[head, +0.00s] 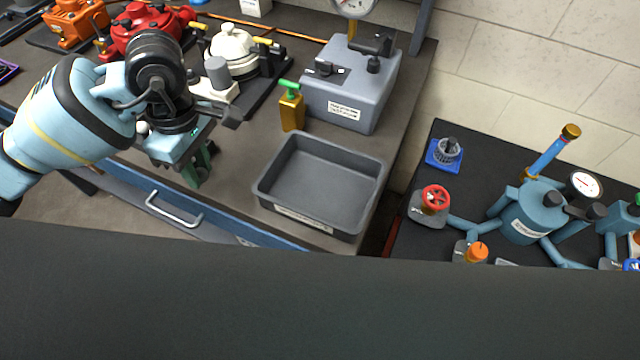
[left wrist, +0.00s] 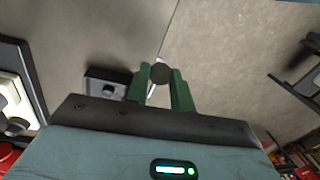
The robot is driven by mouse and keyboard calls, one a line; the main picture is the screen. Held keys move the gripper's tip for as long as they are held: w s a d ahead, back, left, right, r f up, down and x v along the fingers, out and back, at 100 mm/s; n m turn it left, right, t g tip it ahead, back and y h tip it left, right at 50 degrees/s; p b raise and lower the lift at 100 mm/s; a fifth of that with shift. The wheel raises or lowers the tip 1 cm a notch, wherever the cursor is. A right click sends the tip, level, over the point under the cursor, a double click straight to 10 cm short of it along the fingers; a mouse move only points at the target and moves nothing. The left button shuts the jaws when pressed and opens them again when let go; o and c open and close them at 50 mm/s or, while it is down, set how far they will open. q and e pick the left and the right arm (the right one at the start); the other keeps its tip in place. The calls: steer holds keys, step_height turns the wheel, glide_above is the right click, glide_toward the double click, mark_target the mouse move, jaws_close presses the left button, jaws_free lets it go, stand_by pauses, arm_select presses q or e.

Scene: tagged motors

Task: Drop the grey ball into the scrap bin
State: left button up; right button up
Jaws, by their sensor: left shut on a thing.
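My left gripper (head: 198,172) is over the front edge of the bench, left of the grey tray. In the left wrist view its green fingers (left wrist: 160,85) are shut on a small dark grey ball (left wrist: 160,73) at their tips. The ball cannot be made out in the head view. The grey open tray (head: 320,180), which looks like the scrap bin, sits at the bench's right front corner with a label on its front. Its visible inside is empty. The label is too small to read. My right gripper is not in view.
A grey box with a gauge (head: 350,85) stands behind the tray, with a brass block with a green handle (head: 291,108) beside it. White (head: 232,50) and red (head: 145,28) motors stand at the back left. A dark table (head: 450,185) with blue piping is at right.

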arm_select(q)
steer(key=m, duration=0.3)
steer(key=shift+d+m, duration=0.35)
steer(key=shift+m, duration=0.05)
steer(key=m, duration=0.5)
steer(key=shift+s+d+f+t+y, duration=0.1)
steer(key=shift+d+f+t+y, duration=0.05)
steer(key=shift+d+t+y, duration=0.2)
steer(key=m, duration=0.4)
steer(key=d+m, duration=0.1)
steer(key=m, duration=0.1)
steer(key=shift+s+f+m+t, duration=0.1)
steer(key=shift+m+t, duration=0.15)
steer(key=shift+m, duration=0.15)
steer(key=shift+d, duration=0.1)
